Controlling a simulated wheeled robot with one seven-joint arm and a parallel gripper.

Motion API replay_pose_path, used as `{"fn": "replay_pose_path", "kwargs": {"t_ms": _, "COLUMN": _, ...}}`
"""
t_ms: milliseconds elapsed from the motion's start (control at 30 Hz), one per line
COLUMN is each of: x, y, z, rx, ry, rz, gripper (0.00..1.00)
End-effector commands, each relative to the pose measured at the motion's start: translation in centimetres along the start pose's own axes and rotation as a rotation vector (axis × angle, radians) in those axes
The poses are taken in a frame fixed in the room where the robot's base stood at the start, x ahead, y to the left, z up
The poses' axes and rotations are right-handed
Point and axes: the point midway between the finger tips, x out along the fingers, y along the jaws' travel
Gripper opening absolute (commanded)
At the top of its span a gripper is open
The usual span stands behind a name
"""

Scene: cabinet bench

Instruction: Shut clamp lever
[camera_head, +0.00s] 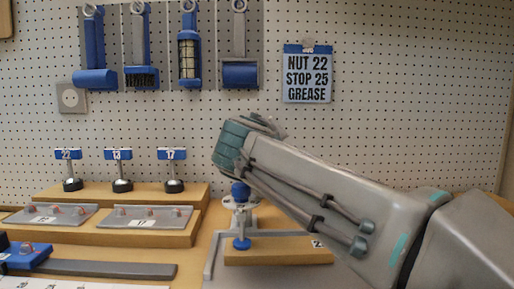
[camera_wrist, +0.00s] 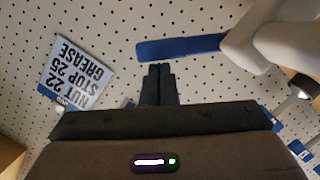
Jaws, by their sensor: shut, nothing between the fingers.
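A toggle clamp (camera_head: 241,217) with pale metal parts stands at the bench's middle, with a blue knob or grip (camera_head: 240,191) on top and a blue foot (camera_head: 241,243) lower at its front. The lever's exact angle is hard to tell. In the wrist view, a long blue bar (camera_wrist: 180,47) lies just beyond my fingertips, beside a pale rounded part; it may be the lever's grip. My gripper (camera_wrist: 158,68) is shut and empty, with no clear contact with the bar. In the head view my arm and wrist hide it, above and behind the clamp.
A wooden block (camera_head: 275,252) and a grey bracket (camera_head: 211,258) are at the clamp. Left are a stepped wooden stand (camera_head: 150,237) with numbered pieces and a dark grey bar (camera_head: 110,269). Tools hang on the pegboard (camera_head: 400,120) behind, beside a sign (camera_head: 307,78).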

Motion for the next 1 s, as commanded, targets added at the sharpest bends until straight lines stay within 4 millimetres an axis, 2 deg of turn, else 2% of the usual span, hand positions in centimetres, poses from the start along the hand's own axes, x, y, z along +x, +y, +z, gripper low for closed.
{"fn": "replay_pose_path", "kwargs": {"t_ms": 333, "x": -0.1, "y": 0.0, "z": -0.6, "rx": -0.001, "ry": -0.001, "rz": 0.0, "gripper": 0.0}}
{"fn": "replay_pose_path", "kwargs": {"t_ms": 533, "x": -0.9, "y": 0.2, "z": -4.0, "rx": 0.0, "ry": -0.002, "rz": 0.002, "gripper": 0.0}}
{"fn": "replay_pose_path", "kwargs": {"t_ms": 567, "x": -1.3, "y": 0.2, "z": -4.4, "rx": 0.0, "ry": -0.002, "rz": 0.002, "gripper": 0.0}}
{"fn": "replay_pose_path", "kwargs": {"t_ms": 600, "x": -2.5, "y": 0.2, "z": -4.0, "rx": 0.001, "ry": -0.001, "rz": 0.003, "gripper": 0.0}}
{"fn": "replay_pose_path", "kwargs": {"t_ms": 800, "x": -7.1, "y": 0.1, "z": -3.9, "rx": 0.0, "ry": 0.0, "rz": 0.003, "gripper": 0.0}}
{"fn": "replay_pose_path", "kwargs": {"t_ms": 1000, "x": -10.0, "y": -0.1, "z": -3.8, "rx": -0.001, "ry": -0.002, "rz": 0.003, "gripper": 0.0}}
